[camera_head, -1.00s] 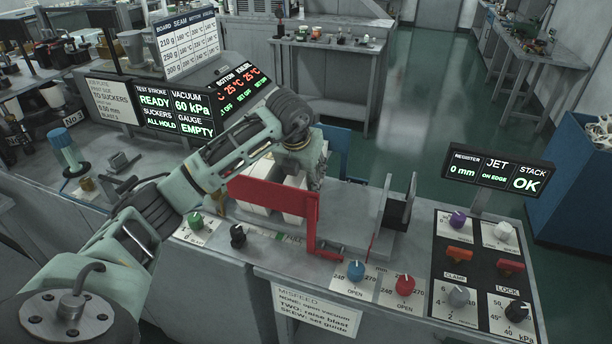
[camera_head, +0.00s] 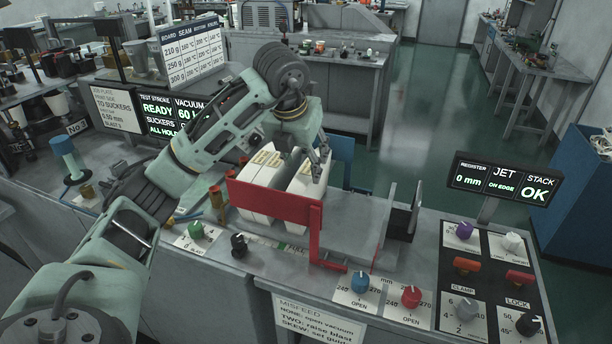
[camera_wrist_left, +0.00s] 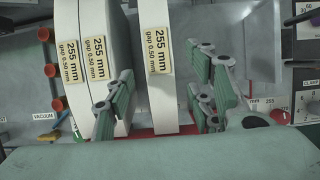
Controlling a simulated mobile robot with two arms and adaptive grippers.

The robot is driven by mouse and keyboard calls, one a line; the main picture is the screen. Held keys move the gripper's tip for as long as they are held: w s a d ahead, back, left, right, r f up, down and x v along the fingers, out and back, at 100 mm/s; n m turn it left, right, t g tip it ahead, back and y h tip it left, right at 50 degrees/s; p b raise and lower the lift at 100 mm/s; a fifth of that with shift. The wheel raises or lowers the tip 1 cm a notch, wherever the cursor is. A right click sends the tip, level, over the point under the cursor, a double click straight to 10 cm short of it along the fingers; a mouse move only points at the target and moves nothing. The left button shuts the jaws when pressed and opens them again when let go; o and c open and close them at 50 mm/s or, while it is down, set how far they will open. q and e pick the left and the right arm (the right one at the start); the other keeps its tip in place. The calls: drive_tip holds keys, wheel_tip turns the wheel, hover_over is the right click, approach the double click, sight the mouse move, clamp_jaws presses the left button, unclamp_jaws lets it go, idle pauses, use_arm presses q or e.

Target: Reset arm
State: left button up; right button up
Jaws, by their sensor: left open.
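My left gripper (camera_head: 309,160) is over the right-hand white paper stack (camera_head: 307,181) in the head view. In the left wrist view its two jaws are spread apart (camera_wrist_left: 166,92). One jaw is in front of the gap between the two stacks and the other is right of the right-hand stack (camera_wrist_left: 153,65). A second white stack (camera_head: 262,178) stands just left of it, behind the red guide plate (camera_head: 272,203). Both stacks have yellow "255 mm" labels. I cannot tell whether the jaws touch the paper. My right gripper is not in view.
A grey upright plate (camera_head: 400,222) stands right of a bare stretch of tray. Dials (camera_head: 360,283) and a knob panel (camera_head: 487,270) line the front edge. The display (camera_head: 502,180) reads stack OK. A blue-topped cylinder (camera_head: 66,158) stands at left.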

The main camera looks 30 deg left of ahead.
use_arm(q)
drive_tip(key=shift+s+d+r, duration=0.1)
drive_tip(key=shift+s+r, duration=0.2)
drive_tip(key=shift+r, duration=0.35)
